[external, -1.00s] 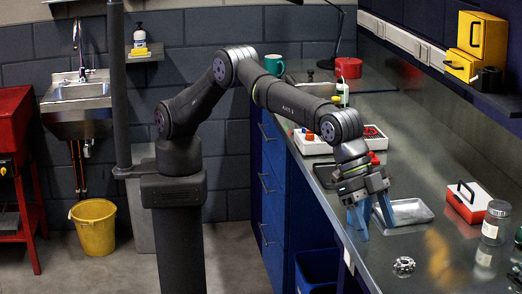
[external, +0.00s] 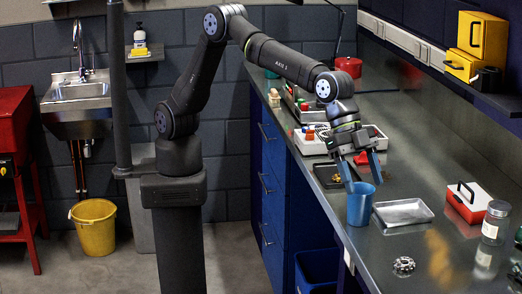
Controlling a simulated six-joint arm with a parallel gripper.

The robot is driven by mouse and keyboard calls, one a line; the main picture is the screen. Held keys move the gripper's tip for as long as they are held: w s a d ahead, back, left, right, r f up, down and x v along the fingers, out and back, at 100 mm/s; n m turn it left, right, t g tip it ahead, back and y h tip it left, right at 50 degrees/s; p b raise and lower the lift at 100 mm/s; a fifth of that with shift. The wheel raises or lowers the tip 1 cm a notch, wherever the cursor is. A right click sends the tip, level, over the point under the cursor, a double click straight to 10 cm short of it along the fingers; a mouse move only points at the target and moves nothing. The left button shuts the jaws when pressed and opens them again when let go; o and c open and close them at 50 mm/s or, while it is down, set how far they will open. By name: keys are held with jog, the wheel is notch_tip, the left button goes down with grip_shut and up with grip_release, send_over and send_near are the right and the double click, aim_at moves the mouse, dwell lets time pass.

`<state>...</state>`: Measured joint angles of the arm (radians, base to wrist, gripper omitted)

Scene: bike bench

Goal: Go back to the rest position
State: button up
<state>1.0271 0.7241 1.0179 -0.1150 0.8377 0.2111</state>
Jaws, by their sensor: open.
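My gripper (external: 361,172) is at the end of my raised arm, above the metal bench top (external: 440,215). A blue cup (external: 360,204) stands upright near the bench's front edge, just below and in front of the fingers in the picture. Whether a fingertip touches the cup's rim cannot be told.
Beside the cup lies a metal tray (external: 403,213). A small dark tray (external: 328,177), a red-and-white box (external: 467,202), a glass jar (external: 496,223) and a silver sprocket-like part (external: 403,264) are also on the bench. A shelf (external: 430,57) runs along the wall at right.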

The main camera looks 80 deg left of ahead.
jog(key=a+m, duration=0.1)
jog(key=a, duration=1.8)
jog(key=shift+w+a+r+g, duration=0.15)
jog(key=shift+w+r+g, duration=0.15)
jog(key=shift+w, duration=0.1)
jog(key=s+d+n, duration=0.1)
jog(key=d, duration=2)
jog(key=shift+s+d+f+t, duration=0.15)
jog(key=shift+s+f+t, duration=0.05)
jog(key=shift+f+t, duration=0.2)
